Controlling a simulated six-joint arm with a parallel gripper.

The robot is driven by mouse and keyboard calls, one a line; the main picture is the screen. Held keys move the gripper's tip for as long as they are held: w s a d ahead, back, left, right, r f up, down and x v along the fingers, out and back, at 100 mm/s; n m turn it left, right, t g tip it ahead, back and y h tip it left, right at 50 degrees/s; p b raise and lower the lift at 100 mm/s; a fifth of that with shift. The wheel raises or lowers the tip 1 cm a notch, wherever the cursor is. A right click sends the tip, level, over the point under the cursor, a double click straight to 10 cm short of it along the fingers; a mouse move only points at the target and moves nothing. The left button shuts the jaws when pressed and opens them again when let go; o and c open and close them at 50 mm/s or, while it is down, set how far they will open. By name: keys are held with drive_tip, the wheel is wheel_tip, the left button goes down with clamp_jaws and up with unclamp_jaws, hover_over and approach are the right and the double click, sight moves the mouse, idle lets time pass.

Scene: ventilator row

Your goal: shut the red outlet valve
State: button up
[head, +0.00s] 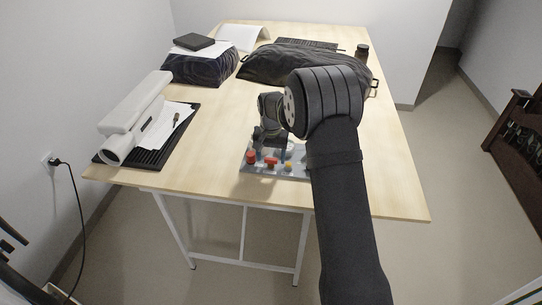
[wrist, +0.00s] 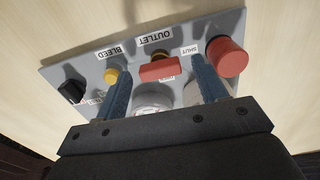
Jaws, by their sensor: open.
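The red outlet valve (wrist: 160,68) is a flat bar handle on a grey panel (wrist: 215,22), beside the OUTLET label (wrist: 154,38). In the wrist view its bar lies roughly left to right; a SHUT label (wrist: 188,50) is off its right end. It also shows in the head view (head: 271,163). My gripper (wrist: 161,74) is open and empty, one blue finger beyond each end of the bar, with gaps visible. I cannot tell its height above the bar. In the head view my gripper (head: 270,142) is over the panel, its fingertips hard to make out.
A round red knob (wrist: 227,56) sits close to the right finger. A yellow knob (wrist: 111,75) under BLEED is close to the left finger. A black knob (wrist: 72,90) and a partly hidden gauge (wrist: 152,98) share the panel. A white device (head: 135,118) stands left on the table.

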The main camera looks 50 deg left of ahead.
sight(271, 159)
wheel_tip(271, 159, up, 17)
drive_tip(key=shift+r, duration=0.15)
idle(0.5)
wheel_tip(271, 159, down, 18)
drive_tip(key=shift+r, duration=0.2)
idle(0.3)
drive_tip(key=shift+r, duration=0.1)
